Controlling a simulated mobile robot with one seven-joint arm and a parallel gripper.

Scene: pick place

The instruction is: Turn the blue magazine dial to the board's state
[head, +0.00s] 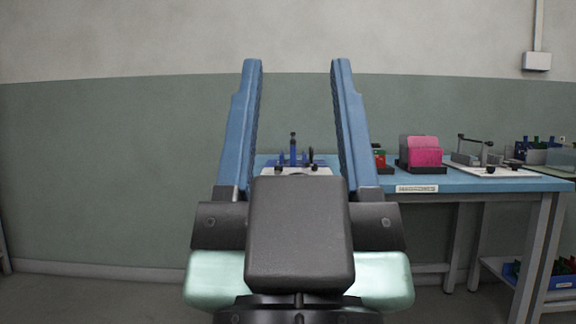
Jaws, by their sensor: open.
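My gripper (297,66) fills the middle foreground, its two blue fingers pointing up and wide apart, with nothing between the tips. Between and beyond the fingers, a small fixture (293,157) with blue upright parts, a dark knob on top and a pale base stands on the blue table (460,181). I cannot tell whether a blue dial is part of it; my gripper hides its lower part. I cannot make out a board showing a state.
A dark holder with pink cards (420,152), small red and green pieces (380,160), a metal clamp fixture (474,152) and a bin of coloured parts (535,151) stand on the table to the right. A blue bin (560,274) sits on a lower shelf. Floor at left is clear.

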